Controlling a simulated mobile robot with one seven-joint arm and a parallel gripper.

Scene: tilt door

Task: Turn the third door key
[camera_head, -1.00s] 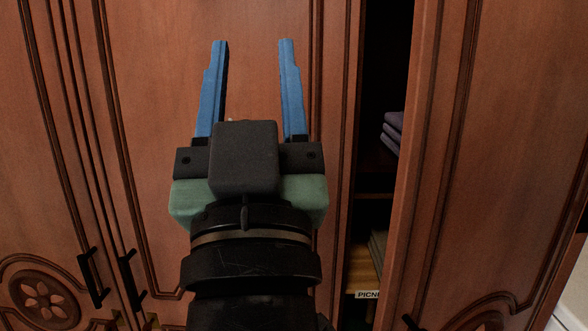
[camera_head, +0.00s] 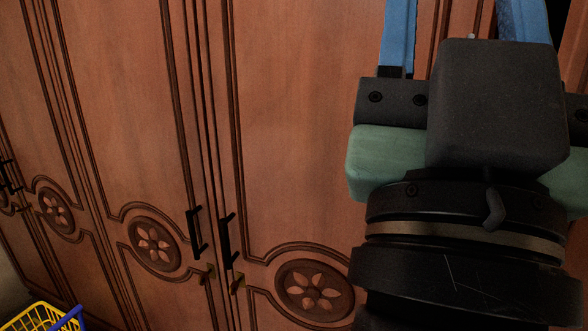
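The brown wooden wardrobe doors (camera_head: 290,120) fill most of the view. Two small brass keys sit low at the seam between two doors. One key (camera_head: 207,273) is on the left door below its black handle (camera_head: 196,232). The other key (camera_head: 237,284) is on the right door below its black handle (camera_head: 226,240). I cannot tell for sure which is the third door's key. My gripper (camera_head: 462,20) is at the upper right, its blue fingers spread apart and nothing seen between them. The fingertips are cut off by the top edge. It is well right of and above both keys.
More black handles (camera_head: 10,176) show on the doors at the far left. A yellow and blue basket (camera_head: 42,318) stands at the bottom left, partly out of view. My arm covers the right side. The space before the middle doors looks clear.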

